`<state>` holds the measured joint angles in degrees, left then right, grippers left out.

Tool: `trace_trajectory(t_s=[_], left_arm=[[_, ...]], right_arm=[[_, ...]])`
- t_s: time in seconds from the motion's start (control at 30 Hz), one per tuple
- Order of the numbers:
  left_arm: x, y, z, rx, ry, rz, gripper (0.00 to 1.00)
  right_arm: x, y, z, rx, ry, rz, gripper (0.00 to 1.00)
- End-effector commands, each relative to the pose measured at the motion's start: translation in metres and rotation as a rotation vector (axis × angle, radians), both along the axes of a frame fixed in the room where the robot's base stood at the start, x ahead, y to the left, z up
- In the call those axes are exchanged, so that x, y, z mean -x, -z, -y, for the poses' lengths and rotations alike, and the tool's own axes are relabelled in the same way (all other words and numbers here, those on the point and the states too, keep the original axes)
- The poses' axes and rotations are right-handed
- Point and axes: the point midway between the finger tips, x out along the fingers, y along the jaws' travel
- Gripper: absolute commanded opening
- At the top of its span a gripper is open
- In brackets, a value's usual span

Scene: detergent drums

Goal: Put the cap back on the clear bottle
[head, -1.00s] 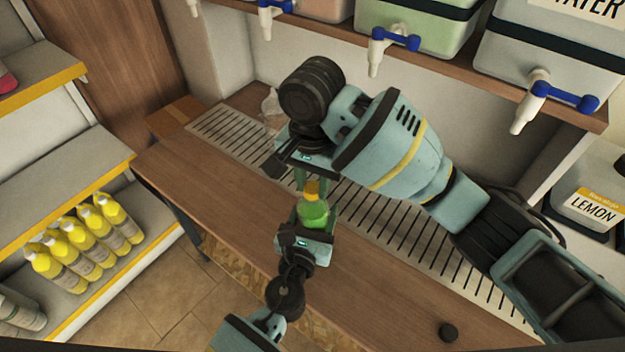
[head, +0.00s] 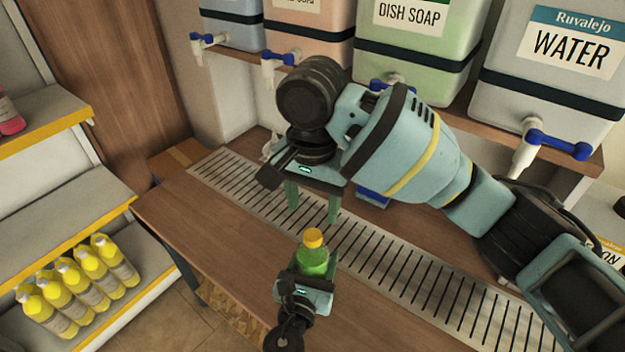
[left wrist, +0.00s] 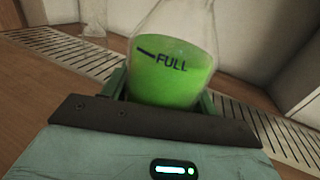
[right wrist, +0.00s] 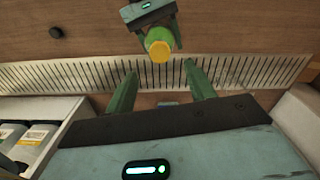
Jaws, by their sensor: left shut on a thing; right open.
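The clear bottle (head: 314,262), filled with green liquid and marked FULL, is upright in my left gripper (head: 306,278). In the left wrist view the bottle (left wrist: 172,72) sits between the shut fingers, its top cut off. A yellow-orange cap (head: 313,238) is on the bottle's mouth; it also shows in the right wrist view (right wrist: 159,51). How tightly it sits I cannot tell. My right gripper (head: 312,208) is open and empty, its fingers pointing down above and behind the cap, apart from it.
A slotted metal drain (head: 400,262) runs along the wooden counter (head: 205,225). Drums with taps, including WATER (head: 570,60) and DISH SOAP (head: 415,40), stand on a shelf behind. Yellow bottles (head: 75,285) fill the left shelf. A small black round thing (right wrist: 56,32) lies on the counter.

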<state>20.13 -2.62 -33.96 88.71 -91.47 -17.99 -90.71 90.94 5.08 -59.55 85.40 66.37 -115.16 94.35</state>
Motion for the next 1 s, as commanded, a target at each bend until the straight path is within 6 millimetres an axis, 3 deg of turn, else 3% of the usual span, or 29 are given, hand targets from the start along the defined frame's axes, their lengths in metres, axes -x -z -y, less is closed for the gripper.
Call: trace_trajectory(t_s=[0.1, 0.3, 0.7, 0.73, 0.9, 1.0], left_arm=[[0.0, 0.0, 0.0, 0.0, 0.0, -0.001, 0.0], [0.0, 0.0, 0.0, 0.0, 0.0, -0.001, 0.0], [0.0, 0.0, 0.0, 0.0, 0.0, 0.0, 0.0], [0.0, 0.0, 0.0, 0.0, 0.0, 0.0, 0.61], [0.0, 0.0, 0.0, 0.0, 0.0, 0.0, 0.84], [0.0, 0.0, 0.0, 0.0, 0.0, 0.0, 0.84]], right_arm=[[-0.001, -0.022, 0.0, 0.002, 0.001, 0.004, 0.54], [0.0, -0.043, 0.0, 0.0, 0.0, 0.001, 0.54], [0.0, -0.048, 0.0, 0.0, 0.0, -0.001, 0.54], [0.0, -0.048, 0.0, 0.0, 0.0, -0.001, 0.54], [0.0, -0.048, 0.0, 0.0, 0.0, -0.001, 0.54], [0.0, -0.048, 0.0, 0.0, 0.0, -0.001, 0.54]])
